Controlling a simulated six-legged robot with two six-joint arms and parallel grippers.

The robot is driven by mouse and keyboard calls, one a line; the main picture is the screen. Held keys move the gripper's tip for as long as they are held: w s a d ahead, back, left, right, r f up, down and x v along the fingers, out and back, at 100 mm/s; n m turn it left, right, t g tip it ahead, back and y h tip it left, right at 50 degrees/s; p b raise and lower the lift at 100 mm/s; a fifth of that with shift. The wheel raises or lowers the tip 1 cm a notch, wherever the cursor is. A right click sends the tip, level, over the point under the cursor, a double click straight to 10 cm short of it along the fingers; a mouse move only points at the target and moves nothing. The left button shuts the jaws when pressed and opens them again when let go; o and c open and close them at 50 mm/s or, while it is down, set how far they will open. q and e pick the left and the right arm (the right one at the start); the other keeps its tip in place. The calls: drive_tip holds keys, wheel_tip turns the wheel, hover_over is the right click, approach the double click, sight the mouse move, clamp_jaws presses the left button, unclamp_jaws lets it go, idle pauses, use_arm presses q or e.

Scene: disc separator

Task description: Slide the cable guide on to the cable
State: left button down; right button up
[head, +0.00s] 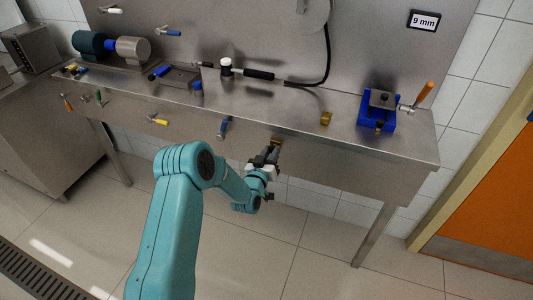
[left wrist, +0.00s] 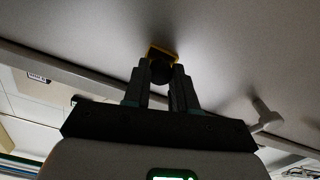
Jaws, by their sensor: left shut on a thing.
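The black cable (head: 328,62) hangs from a round grey disc (head: 306,12) on the back panel and curves down to a black sleeve (head: 259,74) on the bench. My left gripper (head: 272,153) is at the bench's front edge, shut on a small brass-coloured piece (head: 277,142). The left wrist view shows this piece as a yellow-edged square (left wrist: 161,50) with a dark part between the fingers (left wrist: 160,78). A similar brass-coloured piece (head: 326,118) sits on the bench to the right. I cannot tell which piece is the cable guide. My right gripper is out of view.
The steel bench (head: 290,112) holds a blue vise-like fixture (head: 377,112) at right and a motor-like machine (head: 130,50) at left. Open floor lies in front.

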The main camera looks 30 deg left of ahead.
sight(286, 146)
use_arm(q)
drive_tip(key=d, duration=0.3)
drive_tip(key=shift+w+f+b, duration=0.1)
drive_tip(key=shift+w+b, duration=0.25)
drive_tip(key=shift+d, duration=0.25)
drive_tip(key=c, duration=0.9)
unclamp_jaws()
drive_tip(key=b+v, duration=0.1)
drive_tip(key=v, duration=1.5)
drive_tip(key=shift+s, duration=0.15)
